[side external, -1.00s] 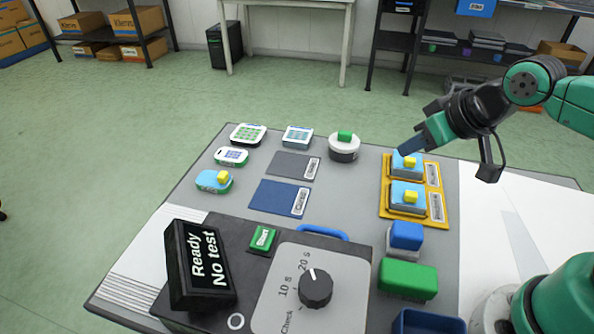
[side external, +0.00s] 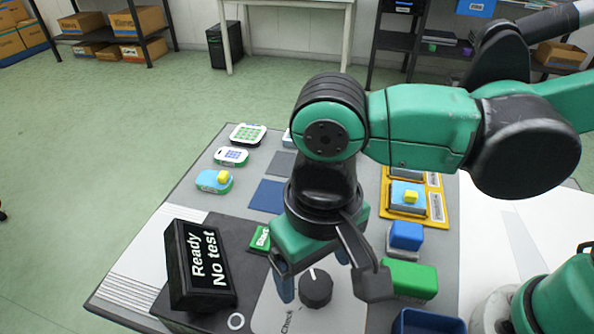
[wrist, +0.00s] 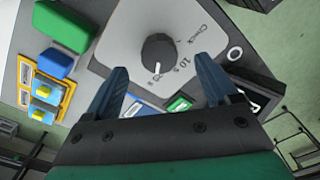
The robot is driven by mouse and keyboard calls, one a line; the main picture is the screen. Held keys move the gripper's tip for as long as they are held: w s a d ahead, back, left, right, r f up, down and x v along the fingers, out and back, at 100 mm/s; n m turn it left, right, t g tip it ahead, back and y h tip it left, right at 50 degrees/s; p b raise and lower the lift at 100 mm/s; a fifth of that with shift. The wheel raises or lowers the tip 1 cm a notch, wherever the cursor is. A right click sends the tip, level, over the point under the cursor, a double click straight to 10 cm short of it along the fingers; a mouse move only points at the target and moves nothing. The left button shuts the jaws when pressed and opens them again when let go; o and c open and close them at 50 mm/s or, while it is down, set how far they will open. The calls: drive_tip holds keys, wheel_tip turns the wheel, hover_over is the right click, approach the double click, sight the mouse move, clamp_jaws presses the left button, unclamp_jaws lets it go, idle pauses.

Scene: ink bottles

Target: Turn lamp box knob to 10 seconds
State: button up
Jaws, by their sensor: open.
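The lamp box (side external: 265,318) has a light grey dial plate (wrist: 125,42) with a round black knob (side external: 316,288). The knob also shows in the wrist view (wrist: 158,50). Its white pointer faces the 20 s mark, with 10 s and Check further round. My gripper (side external: 328,286) is open and points down above the dial, its fingers apart on either side of the knob in the side view. In the wrist view the fingertips (wrist: 161,65) frame the knob's near side. I cannot tell any contact. The gripper and arm hide the 10 s and 20 s labels in the side view.
A black display (side external: 205,265) reading "Ready No test" stands left of the dial. The green Start button (side external: 260,238) is close to my gripper. A green block (side external: 410,279) and a blue block (side external: 406,236) stand to the right, before a yellow tray (side external: 436,213).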

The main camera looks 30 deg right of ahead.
sight(315, 283)
drive_tip(key=shift+f, duration=1.55)
clamp_jaws()
